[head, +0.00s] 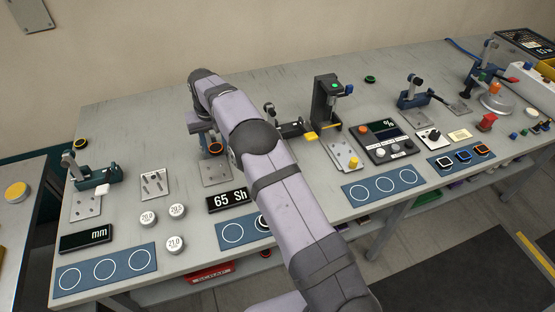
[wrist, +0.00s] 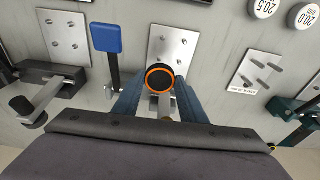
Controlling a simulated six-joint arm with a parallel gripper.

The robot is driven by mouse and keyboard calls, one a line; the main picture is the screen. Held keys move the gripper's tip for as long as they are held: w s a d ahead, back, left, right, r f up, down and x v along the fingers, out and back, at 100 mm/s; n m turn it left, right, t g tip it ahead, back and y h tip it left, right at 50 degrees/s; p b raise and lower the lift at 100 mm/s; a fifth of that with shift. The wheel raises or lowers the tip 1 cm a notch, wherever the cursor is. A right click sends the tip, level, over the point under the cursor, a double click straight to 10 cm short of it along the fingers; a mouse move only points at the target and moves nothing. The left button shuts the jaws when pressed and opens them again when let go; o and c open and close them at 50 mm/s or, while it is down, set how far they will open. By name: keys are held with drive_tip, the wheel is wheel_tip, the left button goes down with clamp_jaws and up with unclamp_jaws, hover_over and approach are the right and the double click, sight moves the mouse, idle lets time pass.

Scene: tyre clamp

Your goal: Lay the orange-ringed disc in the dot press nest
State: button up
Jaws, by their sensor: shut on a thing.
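The orange-ringed disc (wrist: 159,79) has a dark centre and sits between the fingers of my gripper (wrist: 158,88), which is shut on it. In the head view the same disc (head: 216,148) shows at the end of my arm, above or beyond a metal plate (head: 215,174); the gap between them cannot be judged. That plate also shows just ahead of the disc in the wrist view (wrist: 172,45). A tall dark press (head: 327,102) with a green light stands to the right of my arm. No label shows which station is the dot press, and its nest cannot be made out.
A toggle clamp with a blue handle (wrist: 105,38) is close beside my gripper. Another clamp (head: 90,175) stands at the left. White round weights (head: 176,210) and a "65 Sh" display (head: 229,200) are in front.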

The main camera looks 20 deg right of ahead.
drive_tip(key=s+d+r+b, duration=0.1)
drive_tip(key=d+b, duration=0.1)
drive_tip(key=d, duration=0.9)
drive_tip(key=s+d+r+b, duration=0.1)
drive_tip(key=d+r+b, duration=0.1)
drive_tip(key=d, duration=0.8)
drive_tip(key=shift+s+f+p, duration=0.15)
drive_tip(key=shift+f+p, duration=1.6)
drive_tip(key=shift+f, duration=3.55)
drive_tip(key=shift+f, duration=0.2)
drive_tip(key=o, duration=1.1)
drive_tip(key=shift+o, duration=0.2)
drive_tip(key=shift+r, duration=0.1)
wheel_tip(320, 180, up, 12)
drive_tip(key=s+b, duration=0.1)
drive_tip(key=b, duration=0.2)
drive_tip(key=shift+s, duration=0.4)
